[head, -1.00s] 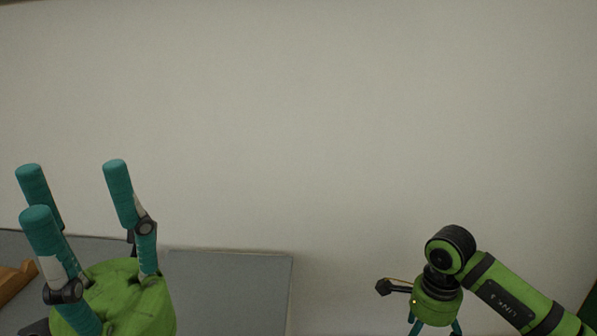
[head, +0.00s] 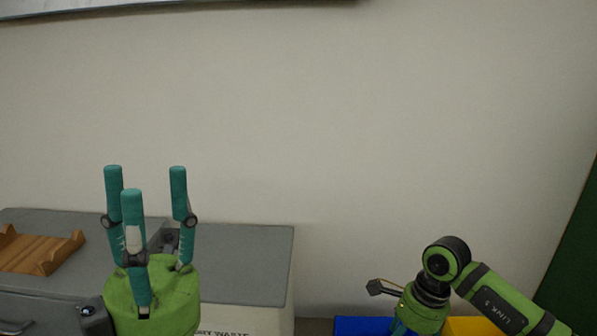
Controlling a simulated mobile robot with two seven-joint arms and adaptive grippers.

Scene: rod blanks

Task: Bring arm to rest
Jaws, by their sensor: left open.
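My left gripper (head: 143,180) shows at the lower left in the head view. Its green palm is at the bottom and its teal fingers point up, spread apart, with nothing between them. It stands in front of a grey-topped cabinet or bench (head: 245,250). My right gripper (head: 400,327) is at the bottom right and points down. Its fingers are mostly cut off by the lower edge of the picture, so I cannot tell whether it is open or what is between them.
A wooden notched rack (head: 38,252) lies on the grey top at the far left. A blue thing (head: 360,326) and a yellow thing (head: 470,326) show beside my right gripper. A pale wall fills the back. A dark green surface (head: 575,255) is at the right edge.

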